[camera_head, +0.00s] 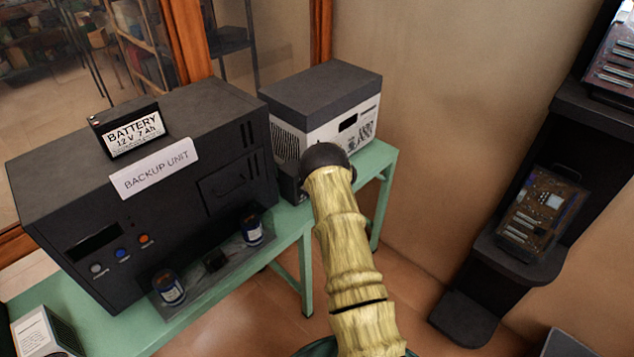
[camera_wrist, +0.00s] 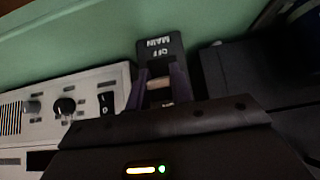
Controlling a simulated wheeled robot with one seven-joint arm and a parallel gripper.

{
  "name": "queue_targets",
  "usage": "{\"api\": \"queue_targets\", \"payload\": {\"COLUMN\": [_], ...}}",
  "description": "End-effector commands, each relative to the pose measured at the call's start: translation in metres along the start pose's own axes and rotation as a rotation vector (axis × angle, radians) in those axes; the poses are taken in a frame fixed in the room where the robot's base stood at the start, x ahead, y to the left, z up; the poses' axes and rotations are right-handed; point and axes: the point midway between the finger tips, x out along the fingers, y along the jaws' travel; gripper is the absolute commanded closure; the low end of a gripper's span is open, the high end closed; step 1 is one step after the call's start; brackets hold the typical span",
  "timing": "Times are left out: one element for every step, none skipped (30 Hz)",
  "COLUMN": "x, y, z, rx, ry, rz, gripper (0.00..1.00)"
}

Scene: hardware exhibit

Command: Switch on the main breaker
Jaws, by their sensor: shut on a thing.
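The main breaker (camera_wrist: 160,47) is a small dark box in the wrist view, with the words MAIN and OFF showing upside down. In the head view a small dark box (camera_head: 290,187) stands between the two units, partly hidden behind my arm; it looks like the same breaker. My gripper (camera_wrist: 160,88) reaches the breaker in the wrist view, and its dark purple fingers are shut on a light-coloured piece, seemingly the breaker's lever. The lever's exact position is hard to see. My gripper's fingers are hidden in the head view.
A white and grey unit (camera_head: 345,125) with knobs and a black rocker switch (camera_wrist: 106,102) stands close beside the breaker. The black backup unit (camera_head: 70,185) stands on the other side, bearing a battery (camera_head: 130,132). All stand on a green table (camera_head: 375,165).

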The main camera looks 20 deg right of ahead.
Motion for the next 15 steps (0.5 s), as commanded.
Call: {"api": "queue_targets", "payload": {"x": [-0.005, -0.005, -0.004, -0.004, -0.004, -0.004, -0.004, -0.004, -0.004, -0.004, -0.004, -0.004, -0.004, -0.004, -0.003], "y": [-0.003, -0.005, -0.007, -0.008, -0.009, -0.01, -0.011, -0.011, -0.012, -0.012, -0.012, -0.013, -0.013, -0.013, -0.014], "z": [-0.009, -0.011, -0.012, -0.012, -0.013, -0.014, -0.014, -0.014, -0.014, -0.015, -0.015, -0.015, -0.015, -0.015, -0.015], "rx": [-0.008, -0.009, -0.012, -0.012, -0.012, -0.015, -0.016, -0.016, -0.015, -0.017, -0.016, -0.017, -0.016, -0.017, -0.016], "ry": [-0.023, -0.038, -0.058, -0.072, -0.085, -0.102, -0.113, -0.125, -0.138, -0.147, -0.154, -0.164, -0.171, -0.176, -0.181], "rz": [-0.001, -0.002, -0.004, -0.005, -0.006, -0.007, -0.007, -0.008, -0.008, -0.008, -0.008, -0.008, -0.009, -0.009, -0.009], "gripper": [1.0, 1.0, 1.0, 1.0, 1.0, 1.0, 1.0, 1.0, 1.0, 1.0, 1.0, 1.0, 1.0, 1.0, 1.0]}}
